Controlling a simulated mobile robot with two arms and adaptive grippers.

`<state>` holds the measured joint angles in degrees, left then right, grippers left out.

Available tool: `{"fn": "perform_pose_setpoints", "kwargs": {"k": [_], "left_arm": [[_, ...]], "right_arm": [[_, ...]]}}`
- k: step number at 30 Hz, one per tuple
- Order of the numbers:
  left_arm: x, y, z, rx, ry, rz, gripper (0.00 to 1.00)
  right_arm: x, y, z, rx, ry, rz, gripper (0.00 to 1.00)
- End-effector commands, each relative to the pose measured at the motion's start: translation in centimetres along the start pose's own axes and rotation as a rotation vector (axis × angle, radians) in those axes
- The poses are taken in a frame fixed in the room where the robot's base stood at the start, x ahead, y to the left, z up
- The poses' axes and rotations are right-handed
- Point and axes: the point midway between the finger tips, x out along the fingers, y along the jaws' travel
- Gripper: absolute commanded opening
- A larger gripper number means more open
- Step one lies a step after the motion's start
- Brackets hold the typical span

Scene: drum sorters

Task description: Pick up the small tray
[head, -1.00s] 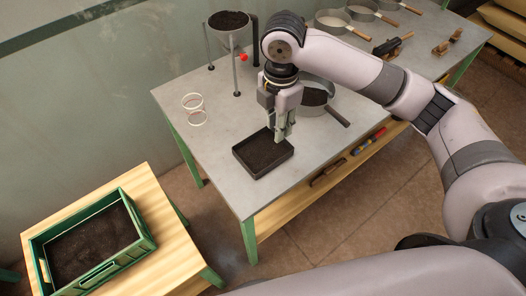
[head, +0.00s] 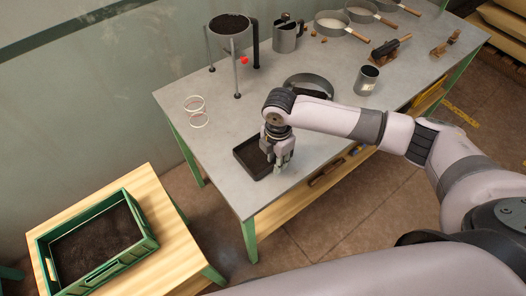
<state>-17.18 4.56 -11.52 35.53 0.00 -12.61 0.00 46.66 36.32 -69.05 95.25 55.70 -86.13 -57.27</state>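The small tray (head: 246,171) is black, square and shallow, with dark soil-like filling. It lies on the grey table near its front edge. My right gripper (head: 277,170) points down at the tray's right side and hides that part of it. Its fingertips are at or close to the right wall; I cannot tell whether they touch it or whether they are closed on it. My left gripper is not in view.
On the grey table (head: 215,157) stand a soil-filled drum (head: 231,40), white rings (head: 196,112), a round sieve (head: 309,80), a metal cup (head: 367,78) and pans (head: 342,24) farther back. A green crate (head: 148,243) of soil sits on a wooden table at lower left.

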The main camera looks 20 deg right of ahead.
Motion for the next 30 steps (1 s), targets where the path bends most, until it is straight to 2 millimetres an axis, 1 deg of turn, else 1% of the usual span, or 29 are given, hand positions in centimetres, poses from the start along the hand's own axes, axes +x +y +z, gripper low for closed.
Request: {"fn": "perform_pose_setpoints", "kwargs": {"k": [1,4,12,23,30], "left_arm": [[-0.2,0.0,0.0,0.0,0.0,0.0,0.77],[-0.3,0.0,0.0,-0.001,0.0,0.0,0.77],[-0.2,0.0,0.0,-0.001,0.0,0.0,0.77],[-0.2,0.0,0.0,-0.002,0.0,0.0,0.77],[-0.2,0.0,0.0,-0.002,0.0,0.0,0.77]], "right_arm": [[0.6,-0.1,-0.1,0.0,0.001,-0.002,0.26],[1.5,-0.1,-0.1,-0.002,0.001,-0.001,0.26],[1.7,0.0,-0.1,-0.002,0.0,0.001,0.25],[1.7,0.0,-0.1,-0.002,0.0,0.001,0.01],[1.7,0.0,-0.1,-0.002,0.0,0.001,0.0]]}}
